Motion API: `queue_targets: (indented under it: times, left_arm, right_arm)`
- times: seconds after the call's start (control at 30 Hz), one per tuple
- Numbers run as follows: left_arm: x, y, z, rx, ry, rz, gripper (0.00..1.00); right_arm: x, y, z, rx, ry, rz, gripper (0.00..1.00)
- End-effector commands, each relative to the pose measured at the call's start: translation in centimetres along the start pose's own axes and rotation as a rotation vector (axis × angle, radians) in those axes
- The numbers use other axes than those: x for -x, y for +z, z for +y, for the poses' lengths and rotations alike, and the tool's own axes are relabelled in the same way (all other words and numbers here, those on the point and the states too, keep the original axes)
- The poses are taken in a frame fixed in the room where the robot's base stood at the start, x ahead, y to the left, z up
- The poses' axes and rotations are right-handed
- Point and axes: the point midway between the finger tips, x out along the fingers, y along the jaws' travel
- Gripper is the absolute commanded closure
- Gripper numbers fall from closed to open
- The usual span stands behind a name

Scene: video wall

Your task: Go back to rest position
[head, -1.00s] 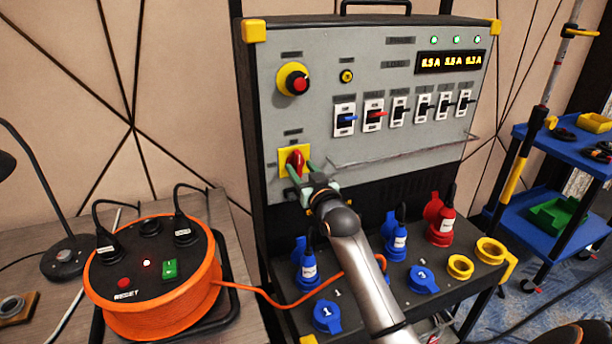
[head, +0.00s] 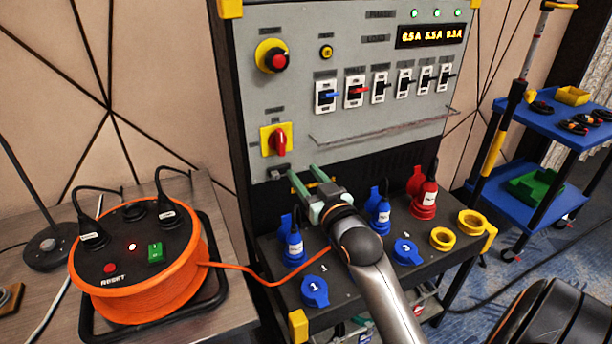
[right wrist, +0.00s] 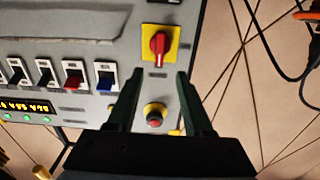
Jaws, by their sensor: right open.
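My right gripper (head: 304,180) is open and empty in front of the lower part of the grey power panel (head: 300,100). Its green fingers stand below and a little right of the red rotary switch on its yellow plate (head: 277,141), apart from it. In the right wrist view the open fingers (right wrist: 157,98) point toward the same red switch (right wrist: 159,47), with clear space between them. The red switch handle is upright. My left gripper is not in view; a dark, rounded part at the lower right of the head view is unclear.
An orange cable reel (head: 146,270) stands on the wooden table at left, its orange cable running to the panel's lower shelf. Blue and red plugs (head: 424,195) stand upright on that shelf, near my right forearm. A blue cart (head: 530,200) stands at right.

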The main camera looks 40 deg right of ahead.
Motion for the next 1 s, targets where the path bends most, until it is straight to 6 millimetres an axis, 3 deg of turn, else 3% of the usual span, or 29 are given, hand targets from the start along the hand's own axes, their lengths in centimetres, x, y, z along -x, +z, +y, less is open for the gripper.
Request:
queue_targets:
  times: [0.47,0.57,0.67,0.77,0.9,1.0]
  left_arm:
    - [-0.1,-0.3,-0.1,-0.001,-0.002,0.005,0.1]
    - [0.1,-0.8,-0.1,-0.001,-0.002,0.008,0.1]
    - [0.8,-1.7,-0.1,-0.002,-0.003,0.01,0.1]
    - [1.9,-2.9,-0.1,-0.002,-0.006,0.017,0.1]
    - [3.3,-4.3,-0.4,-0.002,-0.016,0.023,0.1]
    - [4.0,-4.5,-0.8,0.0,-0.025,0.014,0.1]
  right_arm:
    - [0.0,0.0,0.0,0.0,0.0,-0.001,0.49]
    - [0.3,1.0,-0.6,0.008,-0.014,-0.029,0.49]
    - [1.4,4.1,-2.3,0.032,-0.059,-0.113,0.49]
    - [4.3,9.2,-5.0,0.067,-0.133,-0.245,0.49]
    - [11.1,16.7,-8.8,0.105,-0.249,-0.445,0.49]
    - [16.4,20.6,-10.9,0.12,-0.321,-0.565,0.49]
